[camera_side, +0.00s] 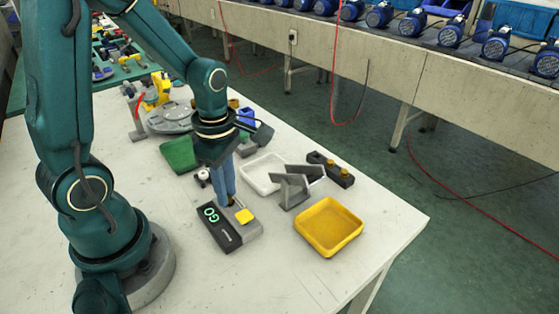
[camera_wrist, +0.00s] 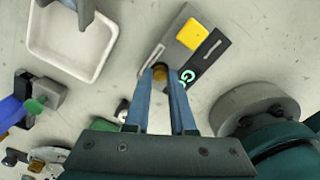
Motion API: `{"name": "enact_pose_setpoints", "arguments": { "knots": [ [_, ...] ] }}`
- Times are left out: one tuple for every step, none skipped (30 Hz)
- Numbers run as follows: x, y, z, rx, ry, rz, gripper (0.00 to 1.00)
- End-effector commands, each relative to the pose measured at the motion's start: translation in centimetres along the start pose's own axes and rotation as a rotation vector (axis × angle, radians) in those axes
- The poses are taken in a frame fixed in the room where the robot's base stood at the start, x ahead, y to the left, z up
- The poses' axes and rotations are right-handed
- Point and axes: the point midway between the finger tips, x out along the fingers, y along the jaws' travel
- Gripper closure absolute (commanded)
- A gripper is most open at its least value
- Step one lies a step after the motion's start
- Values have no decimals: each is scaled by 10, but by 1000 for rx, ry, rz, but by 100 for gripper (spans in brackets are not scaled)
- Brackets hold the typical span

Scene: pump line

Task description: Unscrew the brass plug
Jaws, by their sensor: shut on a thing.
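My gripper (camera_side: 230,203) points down with its blue fingers over the left part of a grey block with a black panel (camera_side: 216,226) marked with glowing green "GO". In the wrist view my gripper (camera_wrist: 160,74) is shut on the round brass plug (camera_wrist: 160,71), which sits between the fingertips at the end of the block. The side view hides the plug behind the fingers. A yellow square (camera_side: 244,216) lies on the block's top; it also shows in the wrist view (camera_wrist: 191,34).
A yellow tray (camera_side: 328,228) stands right of the block. Behind are a grey angled stand (camera_side: 290,190), a white tray (camera_side: 263,172) and a dark block with brass knobs (camera_side: 333,168). A green bin (camera_side: 180,154) is at back left. The front tabletop is clear.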

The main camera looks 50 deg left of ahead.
Motion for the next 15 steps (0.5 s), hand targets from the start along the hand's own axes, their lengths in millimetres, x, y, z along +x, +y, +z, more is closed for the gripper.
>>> {"name": "enact_pose_setpoints", "arguments": {
  "knots": [
    [0,0,0,-57,0,-2,100],
    [0,0,0,-90,0,-2,100],
    [0,0,0,-127,0,-2,100],
    [0,0,0,-148,0,-2,100],
    [0,0,0,-165,0,-2,100],
    [0,-1,0,-179,0,-2,100],
    [0,-1,0,-185,0,-2,100],
    [0,-1,0,-188,0,-2,100],
    [0,-1,0,-188,0,-2,100],
    [0,0,0,-188,0,-2,100],
    [0,0,0,-187,0,-2,100],
    [0,-1,0,-187,0,-2,100],
    [0,-1,0,-187,0,-2,100],
    [0,-1,0,-189,0,-2,100],
    [0,-1,0,-200,0,-2,100]
  ]
}}
